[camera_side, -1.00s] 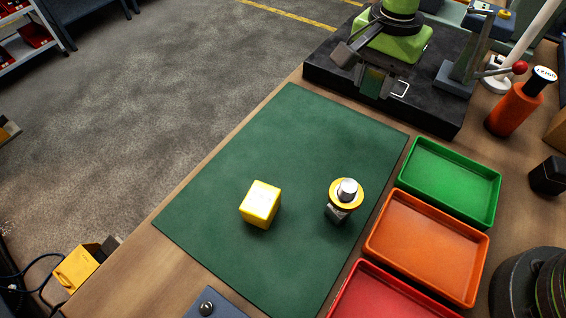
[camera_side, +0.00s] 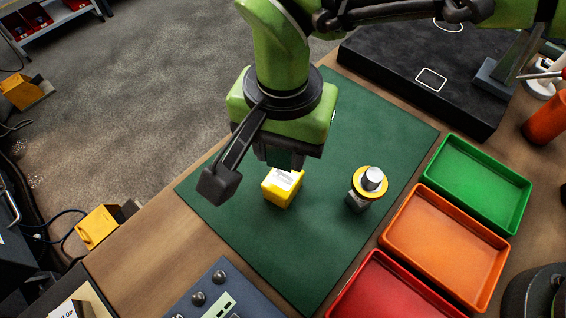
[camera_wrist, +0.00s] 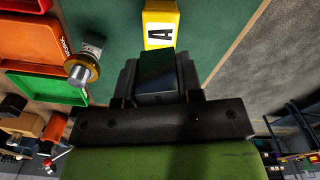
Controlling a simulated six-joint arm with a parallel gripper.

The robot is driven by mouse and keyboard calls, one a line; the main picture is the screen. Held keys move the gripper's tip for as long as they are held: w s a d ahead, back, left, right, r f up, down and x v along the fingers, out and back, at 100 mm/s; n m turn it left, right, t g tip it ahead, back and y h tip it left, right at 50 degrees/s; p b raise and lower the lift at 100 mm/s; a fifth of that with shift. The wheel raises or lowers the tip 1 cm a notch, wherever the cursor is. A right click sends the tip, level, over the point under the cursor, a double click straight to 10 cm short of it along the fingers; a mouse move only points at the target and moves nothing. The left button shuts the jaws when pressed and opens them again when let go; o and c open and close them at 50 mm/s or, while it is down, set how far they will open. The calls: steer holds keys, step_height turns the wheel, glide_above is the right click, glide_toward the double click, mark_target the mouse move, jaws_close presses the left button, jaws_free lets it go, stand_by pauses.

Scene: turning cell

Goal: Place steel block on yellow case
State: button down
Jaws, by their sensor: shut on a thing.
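My gripper (camera_side: 284,158) is shut on a dark block with a greenish sheen, which I take to be the steel block (camera_side: 286,158). The block also shows between the fingers in the wrist view (camera_wrist: 157,76). The yellow case (camera_side: 282,189) stands on the green mat, just below and in front of the held block in the side view. In the wrist view the yellow case (camera_wrist: 160,28) shows a white label with a black "A" beyond the block. The block overlaps the case's edge in both views; I cannot tell whether they touch.
A steel cylinder part with a yellow ring (camera_side: 370,183) stands on the green mat (camera_side: 310,255), right of the case. Green (camera_side: 480,183), orange (camera_side: 445,245) and red (camera_side: 385,290) trays line the right side. A dark blue control panel (camera_side: 215,295) lies at the front.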

mark_target(283, 178)
steer(key=shift+f, duration=2.4)
steer(key=shift+f, duration=0.1)
steer(key=c, duration=0.8)
jaws_free()
steer(key=shift+f, duration=0.1)
step_height(283, 178, up, 12)
steer(key=shift+r, duration=0.2)
steer(key=shift+w, duration=0.1)
